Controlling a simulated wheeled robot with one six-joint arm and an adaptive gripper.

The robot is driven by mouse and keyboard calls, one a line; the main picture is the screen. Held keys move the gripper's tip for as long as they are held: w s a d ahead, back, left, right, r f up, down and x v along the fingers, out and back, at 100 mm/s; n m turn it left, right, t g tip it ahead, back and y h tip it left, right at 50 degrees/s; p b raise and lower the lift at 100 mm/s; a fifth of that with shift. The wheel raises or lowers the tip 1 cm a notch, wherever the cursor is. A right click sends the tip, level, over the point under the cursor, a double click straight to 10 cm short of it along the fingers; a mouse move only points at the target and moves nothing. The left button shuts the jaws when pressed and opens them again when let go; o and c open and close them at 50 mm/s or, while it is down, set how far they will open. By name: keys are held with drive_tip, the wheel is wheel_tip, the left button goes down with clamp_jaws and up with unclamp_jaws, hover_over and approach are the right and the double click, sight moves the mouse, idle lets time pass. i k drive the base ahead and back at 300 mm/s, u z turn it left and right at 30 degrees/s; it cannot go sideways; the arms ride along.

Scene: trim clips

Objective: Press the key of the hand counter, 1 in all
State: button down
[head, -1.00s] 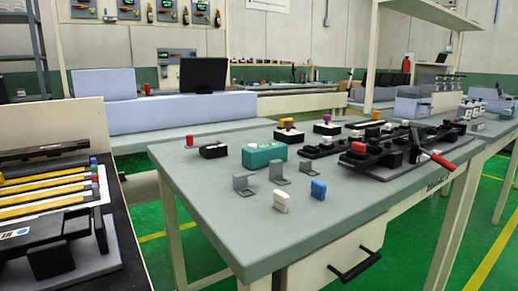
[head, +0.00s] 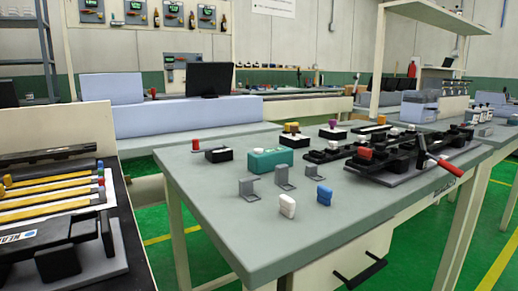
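I cannot tell for sure which thing is the hand counter. A teal box (head: 270,160) with a white top piece stands on the grey worktable (head: 220,215), left of its middle. Left of it is a small black box (head: 218,155) with a pale top, beside a red-topped post (head: 195,145). Behind the teal box stand small dark boxes with coloured knobs: a yellow one (head: 291,127) and a purple one (head: 333,124). No key can be made out clearly at this size. My gripper is not in view.
Grey metal brackets (head: 249,188), a white block (head: 288,205) and a blue block (head: 324,194) stand near the table's front. A black fixture with a red lever (head: 444,165) is at the right. Another bench (head: 133,245) stands at the left. The table's front left is clear.

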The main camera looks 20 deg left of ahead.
sight(257, 151)
drive_tip(key=z, duration=0.55)
drive_tip(key=k, duration=1.25)
drive_tip(key=u, duration=0.1)
drive_tip(key=i, duration=0.75)
drive_tip(key=u, duration=0.55)
